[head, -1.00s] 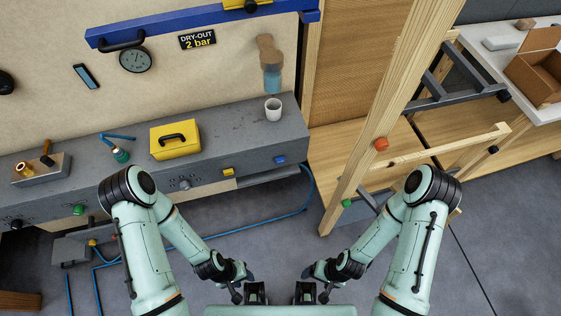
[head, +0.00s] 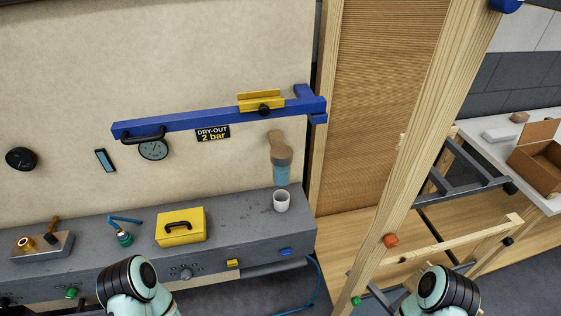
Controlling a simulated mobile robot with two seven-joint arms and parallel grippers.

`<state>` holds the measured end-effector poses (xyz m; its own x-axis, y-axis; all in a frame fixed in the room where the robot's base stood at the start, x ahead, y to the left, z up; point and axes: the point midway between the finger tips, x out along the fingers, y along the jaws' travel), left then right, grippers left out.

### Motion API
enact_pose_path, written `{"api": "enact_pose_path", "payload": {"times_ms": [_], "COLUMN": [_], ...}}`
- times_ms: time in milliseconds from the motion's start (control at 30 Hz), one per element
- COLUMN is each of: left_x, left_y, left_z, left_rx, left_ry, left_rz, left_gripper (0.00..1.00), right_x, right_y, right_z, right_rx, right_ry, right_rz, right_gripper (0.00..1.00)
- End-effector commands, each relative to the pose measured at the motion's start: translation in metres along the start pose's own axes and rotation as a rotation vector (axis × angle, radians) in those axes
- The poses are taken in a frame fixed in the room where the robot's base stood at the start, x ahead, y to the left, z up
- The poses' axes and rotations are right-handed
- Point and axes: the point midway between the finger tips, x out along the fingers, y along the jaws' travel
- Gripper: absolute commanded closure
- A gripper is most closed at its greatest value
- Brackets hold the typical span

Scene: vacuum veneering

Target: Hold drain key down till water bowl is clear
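The water bowl (head: 282,174) is a clear bowl with bluish water in it, under a brown filter body (head: 279,146) on the beige wall panel. A white cup (head: 281,201) stands on the grey bench below it. I cannot make out which part is the drain key. On the bench front are a blue key or knob (head: 286,252), a yellow one (head: 232,263) and a green one (head: 72,293). Both my arms show only as upper links at the bottom edge. Neither gripper is in view now.
A yellow case (head: 181,227) and a small tool with a blue handle (head: 124,231) stand on the grey bench (head: 245,218). A blue bar (head: 213,116) juts across the panel above. A wooden post (head: 425,150) and frame stand at the right.

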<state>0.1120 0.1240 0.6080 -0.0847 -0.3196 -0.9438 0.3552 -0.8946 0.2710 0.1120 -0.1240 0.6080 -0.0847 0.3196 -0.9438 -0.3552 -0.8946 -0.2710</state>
Motion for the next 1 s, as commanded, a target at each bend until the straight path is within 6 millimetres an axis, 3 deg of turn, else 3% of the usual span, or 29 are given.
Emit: {"api": "enact_pose_path", "payload": {"times_ms": [333,500,600,1000], "left_x": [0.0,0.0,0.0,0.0], "left_y": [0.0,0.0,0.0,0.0], "left_z": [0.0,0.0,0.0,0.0], "left_rx": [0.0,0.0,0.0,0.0], "left_ry": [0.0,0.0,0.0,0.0], "left_rz": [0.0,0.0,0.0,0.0], "left_gripper": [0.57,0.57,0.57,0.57], "right_x": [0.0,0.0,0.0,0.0], "right_y": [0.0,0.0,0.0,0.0], "right_z": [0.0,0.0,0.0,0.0], "right_rx": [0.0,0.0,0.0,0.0], "right_ry": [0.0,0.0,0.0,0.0], "right_rz": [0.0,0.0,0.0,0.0], "right_gripper": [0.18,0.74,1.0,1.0]}}
